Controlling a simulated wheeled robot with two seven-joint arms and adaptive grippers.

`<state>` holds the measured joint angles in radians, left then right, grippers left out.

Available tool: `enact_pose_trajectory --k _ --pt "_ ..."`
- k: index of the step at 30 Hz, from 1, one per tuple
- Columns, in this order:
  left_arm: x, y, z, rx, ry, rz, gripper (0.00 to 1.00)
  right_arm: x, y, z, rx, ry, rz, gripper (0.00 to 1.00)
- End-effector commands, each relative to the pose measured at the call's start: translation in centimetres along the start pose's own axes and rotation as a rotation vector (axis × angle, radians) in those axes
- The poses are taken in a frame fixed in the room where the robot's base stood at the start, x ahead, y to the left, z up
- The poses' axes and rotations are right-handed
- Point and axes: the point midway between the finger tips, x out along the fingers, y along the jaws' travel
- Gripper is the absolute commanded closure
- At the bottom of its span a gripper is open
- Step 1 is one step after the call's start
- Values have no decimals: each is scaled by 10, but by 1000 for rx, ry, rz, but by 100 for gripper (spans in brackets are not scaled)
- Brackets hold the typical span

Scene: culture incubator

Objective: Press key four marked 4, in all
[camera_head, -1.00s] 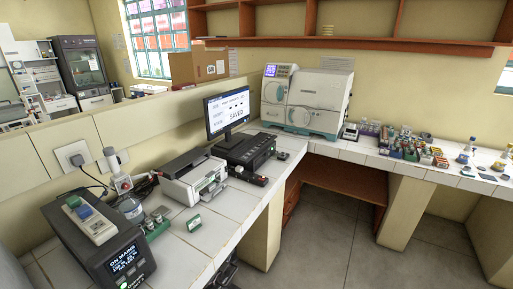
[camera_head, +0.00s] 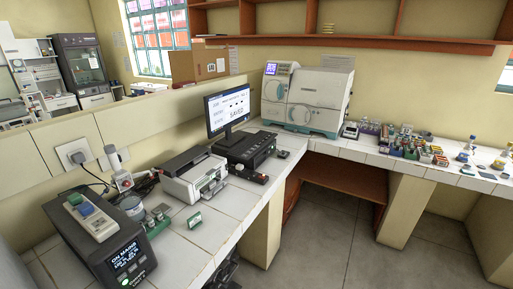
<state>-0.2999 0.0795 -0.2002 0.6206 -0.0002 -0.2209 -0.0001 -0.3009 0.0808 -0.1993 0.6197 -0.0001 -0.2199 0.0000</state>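Neither gripper is in view. No key marked 4 can be read in this view. A white and teal two-part machine (camera_head: 318,97) stands at the back corner of the bench, with a small lit purple panel (camera_head: 284,69) at its upper left; any keys there are too small to read. A dark glass-fronted cabinet (camera_head: 82,65) stands at the far left, beyond the low wall. A black box unit (camera_head: 95,232) with a lit display (camera_head: 124,256) sits at the near left.
A printer (camera_head: 193,176) and a black device (camera_head: 247,150) stand along the left bench (camera_head: 205,235). Racks and bottles (camera_head: 412,143) crowd the right bench. Open floor (camera_head: 330,235) lies between the benches.

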Motion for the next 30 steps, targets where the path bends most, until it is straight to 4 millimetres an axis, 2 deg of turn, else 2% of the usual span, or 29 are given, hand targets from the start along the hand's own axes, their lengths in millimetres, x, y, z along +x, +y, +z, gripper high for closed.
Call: enact_pose_trajectory --k 1,8,30 --pt "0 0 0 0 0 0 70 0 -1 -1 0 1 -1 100" --pt "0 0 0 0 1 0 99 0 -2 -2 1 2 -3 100" --pt "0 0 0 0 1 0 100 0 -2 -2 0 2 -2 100"
